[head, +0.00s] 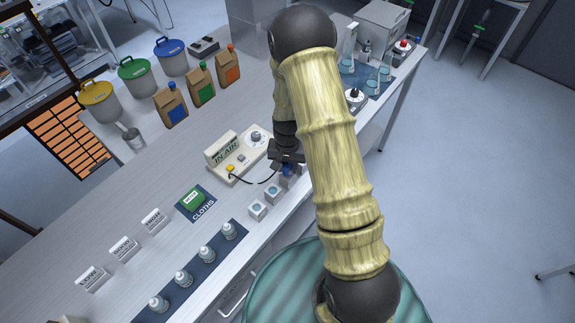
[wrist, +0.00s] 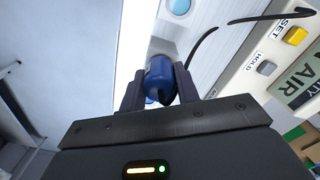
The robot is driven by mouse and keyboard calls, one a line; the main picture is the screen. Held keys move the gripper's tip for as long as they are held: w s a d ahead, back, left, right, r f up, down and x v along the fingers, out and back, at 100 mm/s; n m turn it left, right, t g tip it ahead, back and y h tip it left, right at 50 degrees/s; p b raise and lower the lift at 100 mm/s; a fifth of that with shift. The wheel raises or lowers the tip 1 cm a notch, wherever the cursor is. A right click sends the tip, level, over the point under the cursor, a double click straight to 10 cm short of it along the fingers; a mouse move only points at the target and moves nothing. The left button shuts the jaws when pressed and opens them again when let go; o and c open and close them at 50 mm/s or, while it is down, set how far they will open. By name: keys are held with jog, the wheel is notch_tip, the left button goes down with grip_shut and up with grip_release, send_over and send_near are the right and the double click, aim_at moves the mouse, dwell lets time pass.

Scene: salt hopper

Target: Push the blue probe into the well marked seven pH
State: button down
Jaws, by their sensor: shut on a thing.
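My gripper (head: 287,162) is shut on the blue probe (head: 288,171) over the row of wells near the bench's front edge. In the wrist view the probe (wrist: 160,80) sits between the two dark fingers (wrist: 159,92). Its tip is hidden, so I cannot tell whether it is above a well or inside one. Small white wells with blue round tops stand in a row; two are clear, a front one (head: 257,210) and one behind it (head: 272,193). Others are partly hidden by my gripper. No well marking is legible. A blue well top (wrist: 179,5) shows in the wrist view.
The meter (head: 238,155) reads "IN AIR" beside the wells; a black cable (head: 240,180) runs from it towards the probe. A green item (head: 194,199) lies on the cloths mat (head: 203,213). Several bottles (head: 183,278) stand on a dark strip in front.

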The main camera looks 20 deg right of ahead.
jog(key=shift+w+f+b, duration=0.1)
jog(key=shift+f+b, duration=0.25)
jog(key=shift+f, duration=0.2)
jog(key=shift+f, duration=0.15)
jog(key=c, duration=0.9)
grip_release()
jog(key=shift+c, duration=0.2)
jog(key=o, duration=0.5)
jog(key=shift+s, duration=0.2)
jog(key=shift+w, duration=0.1)
